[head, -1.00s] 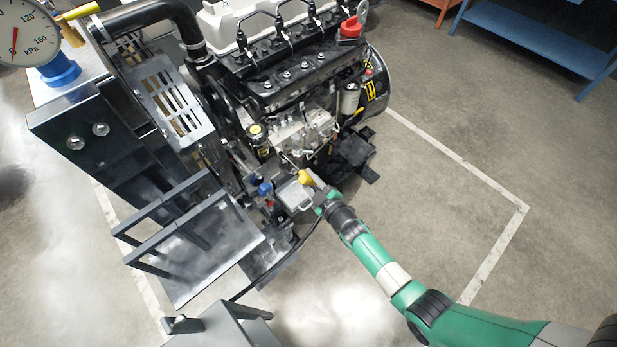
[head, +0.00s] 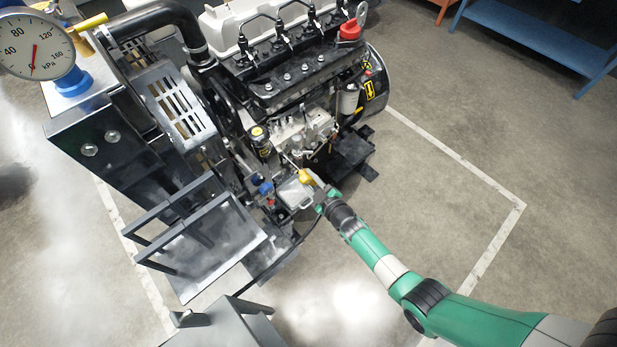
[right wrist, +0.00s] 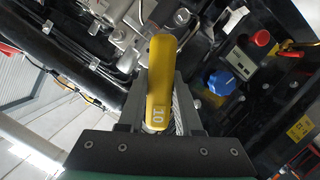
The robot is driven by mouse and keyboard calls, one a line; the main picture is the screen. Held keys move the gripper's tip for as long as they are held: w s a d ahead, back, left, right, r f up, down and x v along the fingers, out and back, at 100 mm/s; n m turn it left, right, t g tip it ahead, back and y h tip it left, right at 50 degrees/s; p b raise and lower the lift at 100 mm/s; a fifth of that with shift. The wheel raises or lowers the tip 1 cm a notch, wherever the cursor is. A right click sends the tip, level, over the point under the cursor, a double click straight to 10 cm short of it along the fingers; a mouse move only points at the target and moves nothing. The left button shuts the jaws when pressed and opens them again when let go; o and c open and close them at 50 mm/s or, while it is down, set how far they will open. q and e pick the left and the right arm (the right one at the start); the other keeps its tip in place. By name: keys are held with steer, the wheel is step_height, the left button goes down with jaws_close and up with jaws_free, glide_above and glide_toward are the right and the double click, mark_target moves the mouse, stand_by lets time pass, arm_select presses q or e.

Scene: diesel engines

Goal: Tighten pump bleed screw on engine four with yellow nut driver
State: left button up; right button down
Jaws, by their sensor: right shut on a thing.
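The yellow nut driver (head: 307,177) is in my right gripper (head: 321,191), beside the pump on the near side of the engine (head: 290,60). In the right wrist view the yellow handle (right wrist: 160,80), marked 10, stands between the two grey fingers. The gripper is shut on it. The driver's shaft reaches toward the silver pump body (head: 302,130); its tip is too small to tell whether it touches a screw. The bleed screw cannot be made out. My left gripper is not in view.
A blue knob (right wrist: 222,82) and a red button (right wrist: 261,38) are close to the driver in the right wrist view. A pressure gauge (head: 35,48) stands at the upper left. A metal stand (head: 210,245) is left of the gripper. Open floor lies to the right.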

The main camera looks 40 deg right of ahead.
steer(key=shift+p, duration=0.5)
steer(key=shift+s+p, duration=0.5)
steer(key=shift+s, duration=0.35)
steer(key=shift+s+r+p, duration=0.15)
steer(key=shift+s+p, duration=0.25)
steer(key=s+p, duration=0.3)
steer(key=s, duration=0.3)
steer(key=shift+a, duration=0.25)
steer(key=shift+s, duration=0.1)
